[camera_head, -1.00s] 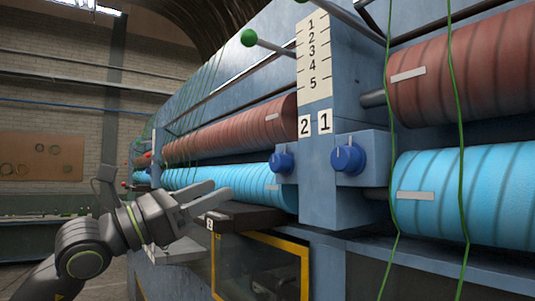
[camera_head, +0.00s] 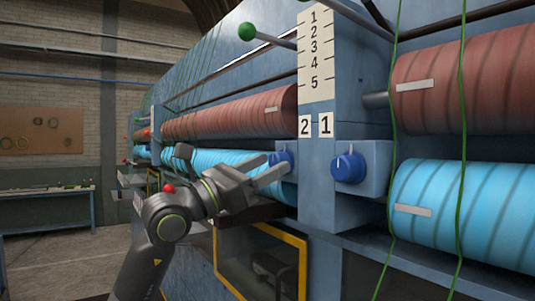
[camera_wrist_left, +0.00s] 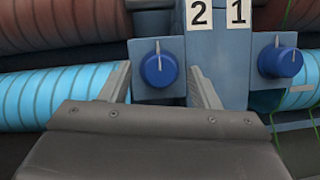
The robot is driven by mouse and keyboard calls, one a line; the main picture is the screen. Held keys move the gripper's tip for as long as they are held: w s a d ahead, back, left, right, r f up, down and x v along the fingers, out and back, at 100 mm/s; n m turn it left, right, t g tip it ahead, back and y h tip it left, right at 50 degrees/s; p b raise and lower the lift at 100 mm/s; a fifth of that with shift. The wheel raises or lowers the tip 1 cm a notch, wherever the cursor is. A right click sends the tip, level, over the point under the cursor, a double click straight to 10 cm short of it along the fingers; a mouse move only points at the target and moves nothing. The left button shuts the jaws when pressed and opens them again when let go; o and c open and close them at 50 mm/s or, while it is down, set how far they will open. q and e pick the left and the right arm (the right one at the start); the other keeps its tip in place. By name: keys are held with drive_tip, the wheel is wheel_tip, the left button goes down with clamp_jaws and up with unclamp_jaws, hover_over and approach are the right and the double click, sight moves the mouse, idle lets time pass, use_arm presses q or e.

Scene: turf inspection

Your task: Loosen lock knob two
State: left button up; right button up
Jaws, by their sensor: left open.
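Lock knob two is a round blue knob (camera_wrist_left: 159,69) with a white pointer line standing upright, on a blue block below the label 2 (camera_wrist_left: 199,14) in the left wrist view. In the head view knob two (camera_head: 283,156) is partly hidden behind my left gripper (camera_head: 283,170). The left gripper is open, with its fingers (camera_wrist_left: 160,85) pointing toward the knob, one on each side in the wrist view. I cannot tell whether they touch it. Lock knob one (camera_head: 348,167) sits under the label 1 (camera_head: 326,125) on the right. My right gripper does not show.
A blue roller (camera_head: 465,215) and a brown roller (camera_head: 460,85) lie right of the post; more rollers run left. Green strands (camera_head: 461,150) hang in front at right. A green-tipped lever (camera_head: 247,31) sticks out above. A yellow-framed window (camera_head: 262,262) is below.

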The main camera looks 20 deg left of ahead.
use_arm(q)
drive_tip(key=shift+w+d+r, duration=0.15)
drive_tip(key=shift+w+d, duration=0.1)
drive_tip(key=c, duration=1)
